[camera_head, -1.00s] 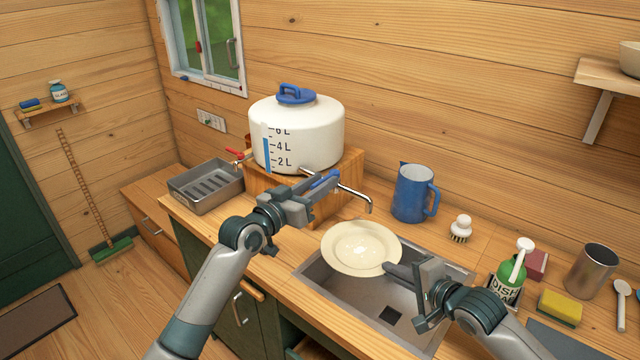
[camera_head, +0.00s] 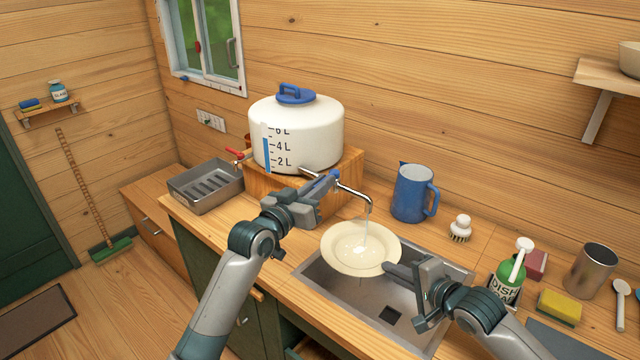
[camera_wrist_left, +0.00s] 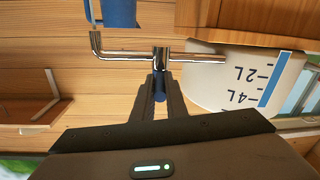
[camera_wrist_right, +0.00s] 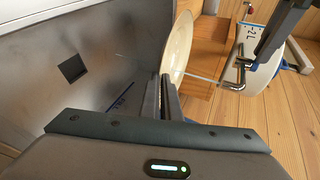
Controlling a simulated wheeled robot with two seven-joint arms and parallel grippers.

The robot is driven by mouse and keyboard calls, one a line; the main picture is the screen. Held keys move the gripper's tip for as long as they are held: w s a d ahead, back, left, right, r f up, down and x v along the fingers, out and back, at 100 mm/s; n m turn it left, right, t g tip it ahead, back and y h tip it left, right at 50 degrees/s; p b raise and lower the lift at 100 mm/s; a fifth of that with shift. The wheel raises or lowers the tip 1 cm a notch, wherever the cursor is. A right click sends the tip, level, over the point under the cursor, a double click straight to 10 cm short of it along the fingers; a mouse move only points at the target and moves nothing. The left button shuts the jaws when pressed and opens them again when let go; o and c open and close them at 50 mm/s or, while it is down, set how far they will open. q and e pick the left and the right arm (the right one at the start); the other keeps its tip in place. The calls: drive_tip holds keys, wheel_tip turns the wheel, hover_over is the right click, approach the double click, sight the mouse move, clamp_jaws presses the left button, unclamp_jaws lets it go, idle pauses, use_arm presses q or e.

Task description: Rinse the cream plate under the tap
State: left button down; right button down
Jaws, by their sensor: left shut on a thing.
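The cream plate (camera_head: 340,261) is held over the sink (camera_head: 345,290), its face up and tilted. My right gripper (camera_head: 390,268) is shut on its rim; the right wrist view shows the plate edge (camera_wrist_right: 178,45) between the fingers. The tap (camera_head: 357,190) comes from the white water tank (camera_head: 300,135). My left gripper (camera_head: 328,183) is shut on the tap's blue lever (camera_wrist_left: 160,97), which the fingers partly hide. A thin stream of water (camera_head: 365,228) falls from the spout onto the plate.
A blue jug (camera_head: 411,193) and a scrub brush (camera_head: 460,229) stand behind the sink. A dish soap bottle (camera_head: 511,280), a yellow sponge (camera_head: 559,307) and a metal cup (camera_head: 592,270) are at the right. A metal tray (camera_head: 206,188) sits left of the tank.

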use_arm(q)
drive_tip(key=shift+s+d+n+t+y, duration=0.15)
drive_tip(key=shift+d+n+t+y, duration=0.2)
drive_tip(key=shift+n+y, duration=0.4)
drive_tip(key=shift+s+d+n+t+y, duration=0.15)
drive_tip(key=shift+n+t+y, duration=0.3)
drive_tip(key=shift+y, duration=0.5)
drive_tip(key=c, duration=1.8)
unclamp_jaws()
drive_tip(key=shift+o, duration=0.2)
drive_tip(key=v, duration=1.1)
drive_tip(key=shift+s, duration=0.4)
drive_tip(key=shift+a, duration=0.1)
